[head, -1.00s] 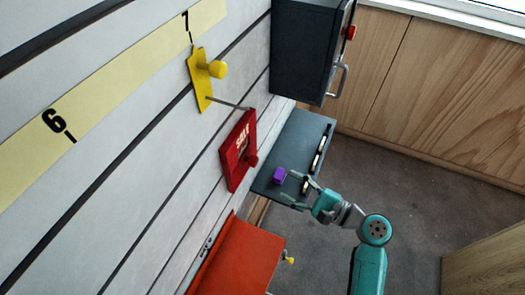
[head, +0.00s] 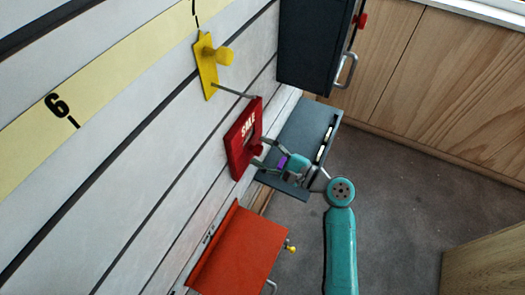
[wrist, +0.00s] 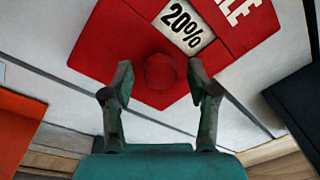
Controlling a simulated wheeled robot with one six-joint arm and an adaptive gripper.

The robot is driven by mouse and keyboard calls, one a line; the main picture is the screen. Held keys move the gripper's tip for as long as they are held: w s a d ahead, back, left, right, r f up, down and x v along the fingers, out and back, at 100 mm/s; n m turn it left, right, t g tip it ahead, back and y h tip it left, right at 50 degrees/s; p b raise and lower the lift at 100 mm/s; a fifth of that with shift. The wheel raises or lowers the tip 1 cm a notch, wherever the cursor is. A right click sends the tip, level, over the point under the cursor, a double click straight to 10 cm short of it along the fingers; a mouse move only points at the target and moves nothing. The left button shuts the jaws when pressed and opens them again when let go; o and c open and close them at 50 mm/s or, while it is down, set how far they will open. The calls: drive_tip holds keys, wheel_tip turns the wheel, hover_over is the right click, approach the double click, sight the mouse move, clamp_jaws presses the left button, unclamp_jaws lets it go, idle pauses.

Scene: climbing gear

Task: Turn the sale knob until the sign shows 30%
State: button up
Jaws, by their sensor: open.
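The red sale sign (head: 240,155) hangs on the slatted wall in the head view. It also fills the top of the wrist view (wrist: 115,50), where its white window (wrist: 184,27) reads 20%. The round red sale knob (wrist: 161,72) sticks out of the sign just below that window. My gripper (wrist: 160,74) is open, with one finger on each side of the knob. A gap shows between each fingertip and the knob in the wrist view. In the head view my gripper (head: 260,151) is at the sign's lower right, close to the wall.
A yellow plate (head: 206,75) with a round knob and a thin rod is above the sign. A grey shelf (head: 310,120) with a purple block (head: 282,161) lies behind my gripper. A dark cabinet (head: 312,45) is above right, an orange-red panel (head: 237,250) below.

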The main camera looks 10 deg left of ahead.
drive_tip(key=shift+a, duration=0.15)
drive_tip(key=shift+c, duration=0.2)
clamp_jaws()
